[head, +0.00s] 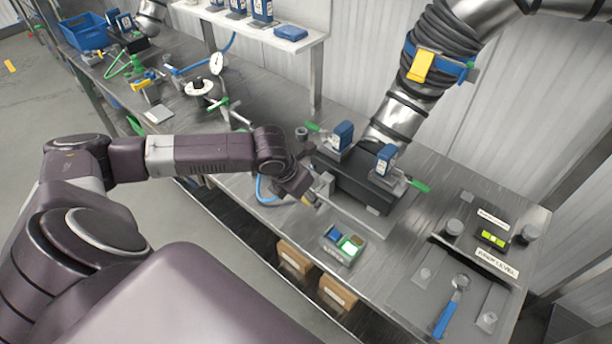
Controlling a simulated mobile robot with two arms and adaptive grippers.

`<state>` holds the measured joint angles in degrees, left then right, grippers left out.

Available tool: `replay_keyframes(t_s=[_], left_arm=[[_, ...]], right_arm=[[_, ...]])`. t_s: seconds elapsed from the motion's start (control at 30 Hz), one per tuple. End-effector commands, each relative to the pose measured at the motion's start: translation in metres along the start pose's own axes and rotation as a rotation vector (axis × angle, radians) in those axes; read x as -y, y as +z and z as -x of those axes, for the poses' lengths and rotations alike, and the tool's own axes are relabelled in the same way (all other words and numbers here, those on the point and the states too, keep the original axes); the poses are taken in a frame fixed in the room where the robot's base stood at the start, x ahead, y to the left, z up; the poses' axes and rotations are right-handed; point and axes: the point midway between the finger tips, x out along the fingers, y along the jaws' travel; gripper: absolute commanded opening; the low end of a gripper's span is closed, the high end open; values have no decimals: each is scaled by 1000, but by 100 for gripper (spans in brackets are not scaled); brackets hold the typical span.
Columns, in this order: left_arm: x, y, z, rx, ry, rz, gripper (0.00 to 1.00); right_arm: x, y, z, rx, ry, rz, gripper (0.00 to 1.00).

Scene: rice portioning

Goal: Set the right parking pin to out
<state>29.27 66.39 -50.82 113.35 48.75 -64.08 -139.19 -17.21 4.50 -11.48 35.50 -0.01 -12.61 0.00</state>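A dark block (352,190) stands on the metal bench under a large ribbed pipe. It carries two blue-labelled units. A green-tipped pin (418,186) sticks out to the right beside the right unit (385,160); it seems to be the right parking pin. Another green-tipped pin (313,127) sits beside the left unit (342,136). How far each pin is out cannot be told. My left gripper (309,199) is at the block's near left side, by a metal bracket, well away from the right pin. Its fingers are small and partly hidden. My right gripper is not in view.
A button box (343,246) with blue and lit green buttons stands in front of the block. A blue-handled wrench (448,308) lies on a panel at the right. A gauge (216,64) and hoses occupy the bench's far left. Cardboard boxes (338,293) sit below.

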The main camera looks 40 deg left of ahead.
Motion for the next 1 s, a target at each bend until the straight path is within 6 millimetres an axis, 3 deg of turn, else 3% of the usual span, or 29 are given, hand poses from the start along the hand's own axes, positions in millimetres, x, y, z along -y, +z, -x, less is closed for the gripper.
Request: replay_keyframes(t_s=[0.27, 0.37, 0.7, 1.0], left_arm=[[0, 2, 5, 4, 0, 0, 42], [-1, 1, 18, 4, 1, 0, 42], [-1, 0, 89, 5, 2, 0, 42], [-1, -1, 120, 2, 0, 1, 42]], right_arm=[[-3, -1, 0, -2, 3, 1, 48], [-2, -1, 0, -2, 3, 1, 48], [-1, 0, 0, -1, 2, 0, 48], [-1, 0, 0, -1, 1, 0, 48]])
